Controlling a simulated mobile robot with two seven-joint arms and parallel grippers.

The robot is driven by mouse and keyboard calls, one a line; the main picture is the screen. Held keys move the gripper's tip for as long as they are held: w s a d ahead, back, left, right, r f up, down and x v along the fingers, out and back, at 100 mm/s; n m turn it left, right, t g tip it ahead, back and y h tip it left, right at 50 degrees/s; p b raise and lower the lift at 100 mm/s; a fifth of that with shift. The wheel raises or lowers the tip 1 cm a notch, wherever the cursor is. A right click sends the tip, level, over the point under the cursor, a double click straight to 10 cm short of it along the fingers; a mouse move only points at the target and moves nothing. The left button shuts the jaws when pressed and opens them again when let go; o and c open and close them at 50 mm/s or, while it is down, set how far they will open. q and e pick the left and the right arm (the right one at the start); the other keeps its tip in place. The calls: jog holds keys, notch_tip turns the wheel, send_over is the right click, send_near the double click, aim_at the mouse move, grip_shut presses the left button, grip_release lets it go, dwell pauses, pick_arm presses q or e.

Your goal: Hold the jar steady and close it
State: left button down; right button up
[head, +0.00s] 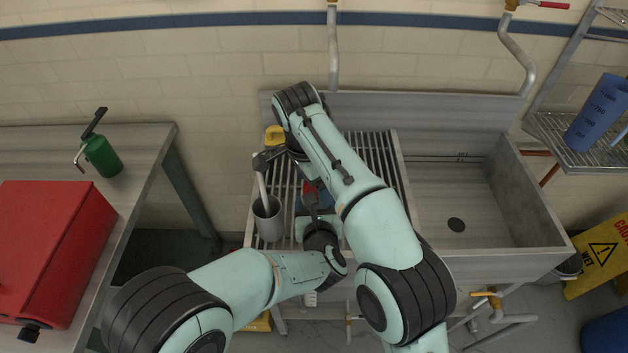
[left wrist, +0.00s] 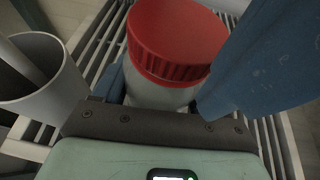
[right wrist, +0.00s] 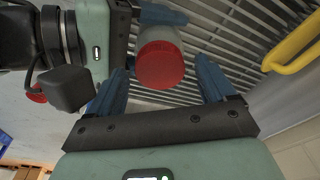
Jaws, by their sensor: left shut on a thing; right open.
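The jar has a pale body (left wrist: 160,92) and a red ribbed lid (left wrist: 178,40) on top; I cannot tell whether the lid is tight. It stands upright on a slatted rack, and in the head view my arms hide most of it. My left gripper (head: 312,197) is shut on the jar's body, with a blue finger on each side below the lid. My right gripper (right wrist: 163,72) is open above the jar. In the right wrist view its blue fingers stand apart on either side of the red lid (right wrist: 161,66), with visible gaps.
A grey cup (head: 268,222) with a handled tool in it stands on the rack (head: 372,147), left of the jar. A yellow handled object (head: 275,135) lies behind. An empty sink basin (head: 455,190) is right; a table with a red box (head: 50,250) and green can (head: 102,156) is left.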

jog(key=shift+r, duration=2.2)
jog(key=shift+o, duration=0.4)
jog(key=shift+o, duration=1.2)
pick_arm(q)
grip_release()
jog(key=b+v, duration=0.1)
jog(key=v, duration=1.2)
jog(key=shift+s, duration=0.25)
pick_arm(e)
jog(key=shift+s+f, duration=0.15)
jog(key=shift+f, duration=0.6)
